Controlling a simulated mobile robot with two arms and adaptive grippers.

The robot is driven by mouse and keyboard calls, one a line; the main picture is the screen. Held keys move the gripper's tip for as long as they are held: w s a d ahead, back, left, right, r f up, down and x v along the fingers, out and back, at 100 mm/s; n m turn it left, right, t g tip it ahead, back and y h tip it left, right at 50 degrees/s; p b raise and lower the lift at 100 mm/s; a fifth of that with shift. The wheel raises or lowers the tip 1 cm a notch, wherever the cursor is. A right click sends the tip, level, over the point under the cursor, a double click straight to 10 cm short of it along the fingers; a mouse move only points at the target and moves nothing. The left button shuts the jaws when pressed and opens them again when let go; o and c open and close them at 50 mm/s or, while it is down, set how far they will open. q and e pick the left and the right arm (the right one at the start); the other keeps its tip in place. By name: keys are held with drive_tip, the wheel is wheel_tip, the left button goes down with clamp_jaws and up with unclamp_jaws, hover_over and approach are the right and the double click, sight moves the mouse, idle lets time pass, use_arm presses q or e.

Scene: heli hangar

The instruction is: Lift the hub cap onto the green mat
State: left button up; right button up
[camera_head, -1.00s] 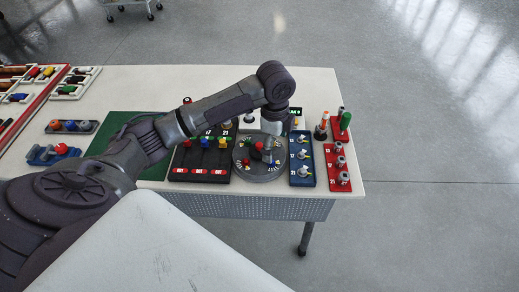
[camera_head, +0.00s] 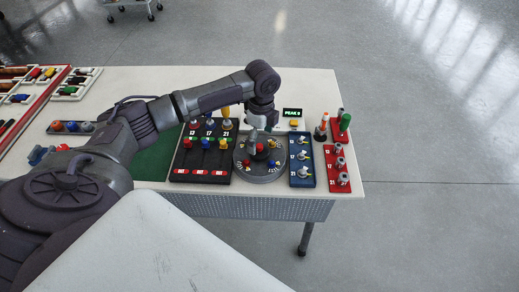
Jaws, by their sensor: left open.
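A round grey hub disc (camera_head: 245,173) sits near the right end of the white table, with red, blue and yellow small parts on it. A dark piece with a red top (camera_head: 260,147) at its middle looks like the hub cap. My left gripper (camera_head: 253,135) points down over the back of the disc, just behind and left of that piece. It is open; its fingertips are small and whether they touch anything cannot be told. The green mat (camera_head: 155,162) lies left of the disc, partly hidden by my left arm. My right gripper is not in view.
A black rack (camera_head: 203,176) with coloured pegs stands between mat and disc. A blue tray (camera_head: 301,172) and red trays (camera_head: 338,178) are to the right. A small display (camera_head: 292,112) stands behind. Trays with parts fill the table's left end.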

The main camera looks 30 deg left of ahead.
sight(260, 145)
use_arm(q)
wheel_tip(260, 145, down, 4)
drive_tip(key=shift+a+f, duration=0.15)
drive_tip(key=c, duration=1.2)
drive_tip(key=shift+w+r, duration=0.1)
drive_tip(key=shift+r, duration=0.1)
drive_tip(key=shift+r, duration=0.25)
drive_tip(key=r, duration=0.3)
drive_tip(key=shift+s+d+r, duration=0.2)
drive_tip(key=shift+d+r, duration=0.1)
drive_tip(key=shift+r, duration=0.05)
drive_tip(key=s+d+r, duration=0.4)
drive_tip(key=d, duration=0.1)
drive_tip(key=s+d+r+b, duration=0.1)
drive_tip(key=s+d+r, duration=0.1)
drive_tip(key=s+d, duration=0.1)
drive_tip(key=shift+s+d+r, duration=0.1)
drive_tip(key=shift+d+r, duration=0.05)
drive_tip(key=shift+r, duration=0.1)
